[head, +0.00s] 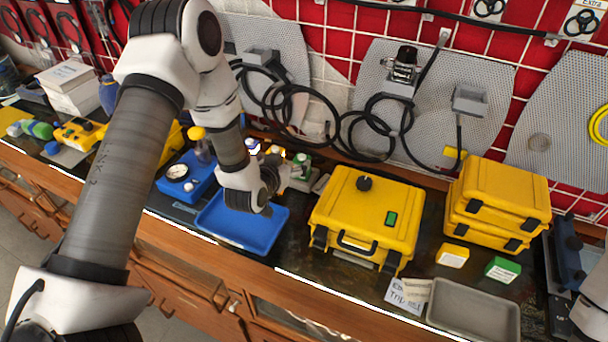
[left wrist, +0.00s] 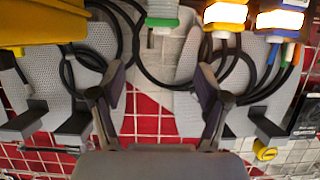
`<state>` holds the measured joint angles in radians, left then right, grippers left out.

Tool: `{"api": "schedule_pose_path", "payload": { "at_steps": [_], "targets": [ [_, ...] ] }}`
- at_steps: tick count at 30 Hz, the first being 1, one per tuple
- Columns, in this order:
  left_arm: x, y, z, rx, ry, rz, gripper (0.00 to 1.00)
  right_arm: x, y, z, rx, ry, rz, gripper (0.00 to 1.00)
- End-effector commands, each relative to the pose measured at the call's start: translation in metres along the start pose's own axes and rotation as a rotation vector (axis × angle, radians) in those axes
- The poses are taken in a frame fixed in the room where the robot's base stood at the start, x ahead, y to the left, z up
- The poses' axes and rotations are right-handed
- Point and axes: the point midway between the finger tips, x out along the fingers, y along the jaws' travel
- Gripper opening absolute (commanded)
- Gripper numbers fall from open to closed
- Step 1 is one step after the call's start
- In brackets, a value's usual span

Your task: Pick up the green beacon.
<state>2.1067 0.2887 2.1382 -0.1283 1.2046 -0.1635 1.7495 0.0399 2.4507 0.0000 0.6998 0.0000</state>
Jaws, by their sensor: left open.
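The green beacon (head: 301,160) stands at the back of the bench, just beyond my left gripper in the head view; its lower part is partly hidden. In the left wrist view, a white body with a green ring (left wrist: 163,17) shows at the top edge, cut off by the frame, and appears to be this beacon. My left gripper (head: 284,176) is near it and to its front left. In the left wrist view the two fingers (left wrist: 160,82) are spread, with nothing between them. My right gripper is not in view.
Glowing beacons with blue and orange parts (left wrist: 278,20) stand beside the green one. A blue tray (head: 236,232) lies below my left wrist. A large yellow case (head: 366,215) stands close on the right. Black cables (head: 292,105) hang on the grid wall behind.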

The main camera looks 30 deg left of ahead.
Motion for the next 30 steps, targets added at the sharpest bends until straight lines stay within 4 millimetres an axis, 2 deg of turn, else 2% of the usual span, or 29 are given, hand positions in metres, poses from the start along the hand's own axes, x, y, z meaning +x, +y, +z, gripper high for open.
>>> {"api": "schedule_pose_path", "payload": {
  "at_steps": [1,5,14,18,21,28,29,30],
  "targets": [
    [0.006,0.0,0.015,0.0,0.0,0.0,0.75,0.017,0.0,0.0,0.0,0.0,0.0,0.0],
    [0.011,0.0,0.025,0.0,0.0,0.0,0.75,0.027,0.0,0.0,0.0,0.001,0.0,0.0],
    [0.042,-0.001,0.019,0.001,0.0,0.0,0.75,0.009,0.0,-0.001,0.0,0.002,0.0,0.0],
    [0.066,-0.003,0.016,0.002,0.0,0.0,0.75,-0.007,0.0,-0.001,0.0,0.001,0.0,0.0],
    [0.083,-0.003,0.019,0.002,0.0,0.0,0.75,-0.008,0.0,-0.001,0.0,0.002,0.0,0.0],
    [0.088,-0.003,0.021,0.0,-0.001,0.0,0.75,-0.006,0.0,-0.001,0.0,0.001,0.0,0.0],
    [0.088,-0.003,0.021,0.0,-0.001,0.0,0.71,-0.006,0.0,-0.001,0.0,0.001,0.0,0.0],
    [0.088,-0.003,0.021,0.0,-0.001,0.0,0.57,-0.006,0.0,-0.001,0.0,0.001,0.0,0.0]
  ]
}}
